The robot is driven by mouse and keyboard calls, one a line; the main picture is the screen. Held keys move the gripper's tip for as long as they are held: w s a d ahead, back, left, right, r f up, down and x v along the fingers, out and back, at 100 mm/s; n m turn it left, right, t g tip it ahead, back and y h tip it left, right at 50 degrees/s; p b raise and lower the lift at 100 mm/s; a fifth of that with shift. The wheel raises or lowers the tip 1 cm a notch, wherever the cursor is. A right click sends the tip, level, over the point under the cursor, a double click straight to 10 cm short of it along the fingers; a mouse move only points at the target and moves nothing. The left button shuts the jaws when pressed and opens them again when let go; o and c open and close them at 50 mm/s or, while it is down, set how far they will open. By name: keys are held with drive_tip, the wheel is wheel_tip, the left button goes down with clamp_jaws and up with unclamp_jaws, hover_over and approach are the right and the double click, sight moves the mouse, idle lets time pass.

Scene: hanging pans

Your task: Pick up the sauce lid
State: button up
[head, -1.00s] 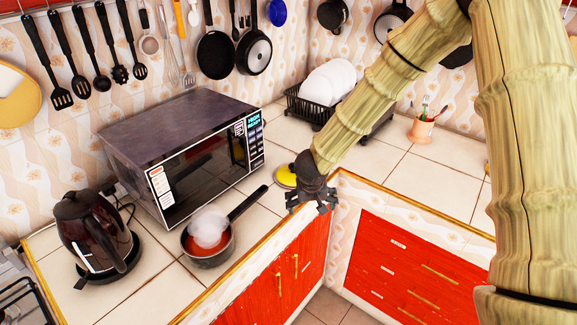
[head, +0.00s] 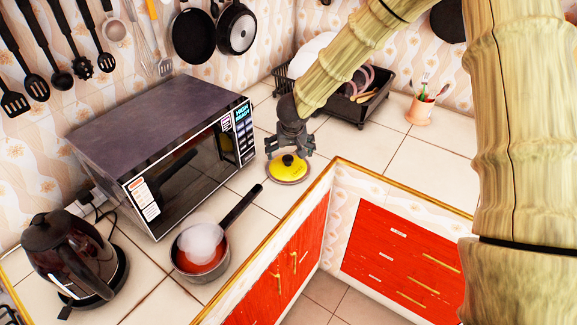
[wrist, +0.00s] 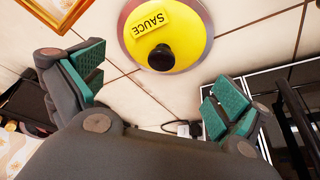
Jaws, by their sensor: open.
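The sauce lid (head: 289,168) is a round yellow lid with a grey rim and a black knob. It lies flat on the tiled counter near the corner, to the right of the microwave. In the wrist view the lid (wrist: 180,22) shows at the top with a "SAUCE" label, its far edge cut off. My gripper (head: 289,151) is just above the lid in the head view. In the wrist view my gripper (wrist: 150,88) has its green-padded fingers spread wide, with nothing between them. The knob is beyond the fingertips, apart from them.
A saucepan (head: 202,268) with red sauce and steam sits on the counter, its handle pointing toward the lid. The microwave (head: 165,150) stands left of my gripper. A dish rack (head: 360,108) and a utensil cup (head: 420,110) are behind. The counter edge (head: 300,215) is close in front.

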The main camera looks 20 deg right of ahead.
sight(288, 158)
drive_tip(key=shift+w+f, duration=0.65)
drive_tip(key=shift+f, duration=0.2)
drive_tip(key=shift+s+d+f, duration=0.1)
drive_tip(key=shift+s+f, duration=0.05)
drive_tip(key=shift+s, duration=0.05)
drive_tip(key=shift+w+f, duration=0.1)
drive_tip(key=shift+f, duration=0.3)
drive_tip(key=shift+p+x, duration=0.4)
drive_tip(key=shift+x, duration=0.8)
drive_tip(key=shift+w+f, duration=0.3)
drive_tip(key=shift+f, duration=0.15)
